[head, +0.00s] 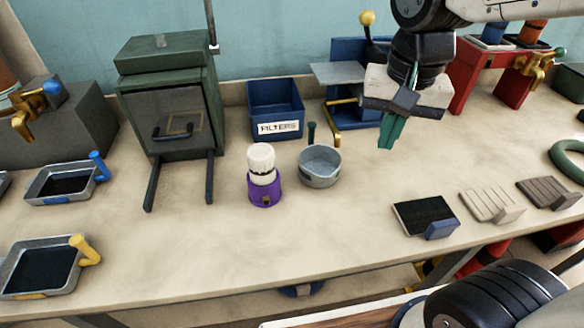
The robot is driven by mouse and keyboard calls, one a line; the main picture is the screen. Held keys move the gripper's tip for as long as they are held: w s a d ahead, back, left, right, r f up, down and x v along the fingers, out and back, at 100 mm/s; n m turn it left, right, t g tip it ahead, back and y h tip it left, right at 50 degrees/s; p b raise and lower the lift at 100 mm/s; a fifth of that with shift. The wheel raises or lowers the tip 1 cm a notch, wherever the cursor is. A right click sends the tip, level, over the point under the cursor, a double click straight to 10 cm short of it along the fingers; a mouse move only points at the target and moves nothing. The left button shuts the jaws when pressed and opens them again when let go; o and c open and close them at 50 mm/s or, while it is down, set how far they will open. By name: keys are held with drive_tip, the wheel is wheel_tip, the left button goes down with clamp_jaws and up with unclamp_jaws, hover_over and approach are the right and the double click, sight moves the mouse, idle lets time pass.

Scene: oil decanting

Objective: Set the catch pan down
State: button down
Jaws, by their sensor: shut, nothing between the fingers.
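A round grey metal pan (320,168) stands upright on the workbench, right of the middle, with a dark green upright handle at its back; it looks like the catch pan. Two shallow rectangular pans with dark insides also sit on the bench at the left, one with a blue handle (60,187) and one with a yellow handle (38,270). My gripper (391,133) is above the bench, to the right of the round pan and apart from it. Its teal fingers point down, closed together, with nothing held.
A purple-based, white-topped container (263,180) stands just left of the round pan. Flat pads (490,203) lie at right. The front middle bench is clear.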

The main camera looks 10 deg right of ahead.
drive_tip(key=w+a+f+m, duration=0.7)
drive_tip(key=w+a+f, duration=0.1)
drive_tip(key=w+a, duration=0.4)
drive_tip(key=shift+g, duration=0.4)
wheel_tip(320, 180, down, 10)
drive_tip(key=shift+f, duration=0.1)
